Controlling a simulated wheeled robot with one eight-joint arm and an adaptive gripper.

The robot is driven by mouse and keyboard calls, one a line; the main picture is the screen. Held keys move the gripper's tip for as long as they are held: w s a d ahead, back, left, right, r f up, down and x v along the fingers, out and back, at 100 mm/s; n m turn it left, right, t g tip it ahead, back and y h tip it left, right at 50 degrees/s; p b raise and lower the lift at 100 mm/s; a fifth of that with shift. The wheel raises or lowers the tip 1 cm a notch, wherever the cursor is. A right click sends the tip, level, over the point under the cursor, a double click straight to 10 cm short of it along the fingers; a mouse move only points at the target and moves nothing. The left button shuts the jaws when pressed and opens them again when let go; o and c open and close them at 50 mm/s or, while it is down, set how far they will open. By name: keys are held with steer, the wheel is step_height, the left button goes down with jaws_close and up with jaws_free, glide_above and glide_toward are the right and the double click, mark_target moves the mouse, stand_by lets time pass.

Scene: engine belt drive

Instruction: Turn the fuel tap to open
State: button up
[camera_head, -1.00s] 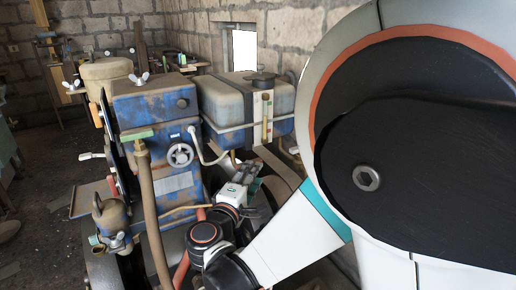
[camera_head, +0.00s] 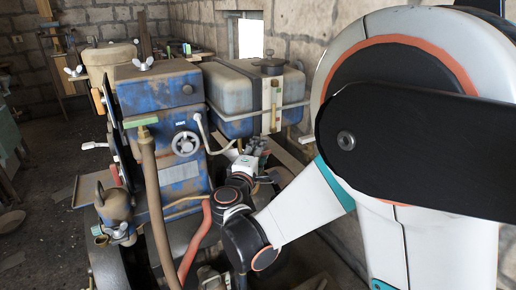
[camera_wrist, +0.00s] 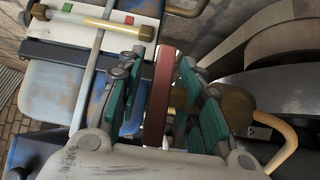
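The fuel tank (camera_head: 235,97), blue below and grey above, stands right of the blue engine in the head view. In the wrist view a dull red bar (camera_wrist: 161,95), which looks like the tap's lever, runs between my gripper's (camera_wrist: 162,90) green-padded fingers. The fingers stand apart, one on each side of it, with a visible gap on the right; contact on the left is unclear. A brownish brass-like body (camera_wrist: 235,106) shows partly behind the right finger. In the head view my gripper (camera_head: 262,147) is small below the tank, and the tap cannot be made out.
A gauge tube (camera_wrist: 92,22) on a white plate with red and green marks is at upper left in the wrist view. A copper-coloured pipe (camera_wrist: 287,146) curves at lower right. The blue engine (camera_head: 165,135) with a handwheel stands left of my arm, a hose in front.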

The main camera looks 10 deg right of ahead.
steer(key=shift+x, duration=1.25)
jaws_close()
